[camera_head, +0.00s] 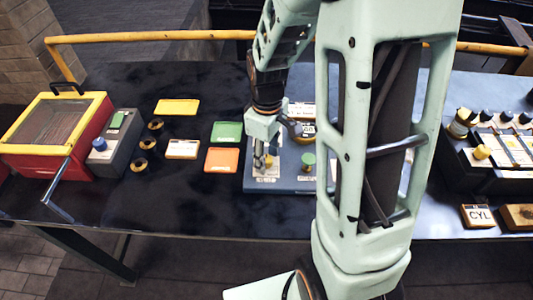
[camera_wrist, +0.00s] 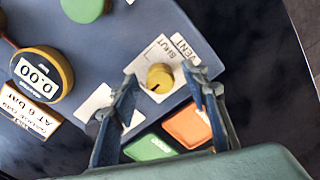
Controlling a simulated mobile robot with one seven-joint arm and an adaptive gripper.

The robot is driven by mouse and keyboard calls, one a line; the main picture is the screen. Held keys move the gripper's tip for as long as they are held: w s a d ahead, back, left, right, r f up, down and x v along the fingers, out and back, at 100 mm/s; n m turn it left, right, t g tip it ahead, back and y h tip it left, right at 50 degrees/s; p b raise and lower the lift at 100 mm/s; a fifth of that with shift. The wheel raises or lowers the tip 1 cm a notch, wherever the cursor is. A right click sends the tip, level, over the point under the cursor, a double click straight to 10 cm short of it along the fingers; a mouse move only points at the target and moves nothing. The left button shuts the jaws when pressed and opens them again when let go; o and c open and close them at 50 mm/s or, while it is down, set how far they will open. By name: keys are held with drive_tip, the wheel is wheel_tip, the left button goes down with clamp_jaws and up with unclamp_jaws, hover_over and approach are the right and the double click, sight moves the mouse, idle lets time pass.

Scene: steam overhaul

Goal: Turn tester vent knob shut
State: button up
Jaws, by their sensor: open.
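The tester vent knob is a round yellow knob (camera_wrist: 160,78) on a white plate marked SHUT and VENT (camera_wrist: 178,42), on the blue-grey tester (camera_wrist: 120,45). In the wrist view my gripper (camera_wrist: 158,72) is open, with one finger on each side of the knob. Whether the fingers touch it I cannot tell. In the head view my gripper (camera_head: 262,162) points down over the left part of the tester (camera_head: 285,182), and the knob is mostly hidden there.
A green knob (camera_head: 308,160) and a gauge reading 0.00 (camera_wrist: 42,74) are on the tester. Green (camera_head: 227,132), orange (camera_head: 221,160) and yellow (camera_head: 177,107) mats lie to its left. A red box (camera_head: 75,160) stands far left. My arm hides the tester's right part.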

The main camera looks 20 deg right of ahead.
clamp_jaws()
idle(0.3)
drive_tip(key=shift+m, duration=0.3)
drive_tip(key=m, duration=0.3)
drive_tip(key=shift+m+b, duration=0.3)
drive_tip(key=shift+m, duration=0.1)
drive_tip(key=m, duration=0.4)
drive_tip(key=shift+a+m, duration=0.1)
drive_tip(key=shift+m, duration=0.2)
drive_tip(key=m, duration=0.4)
drive_tip(key=shift+w+m+p, duration=0.1)
drive_tip(key=shift+m+p, duration=0.25)
drive_tip(key=shift+m, duration=2.15)
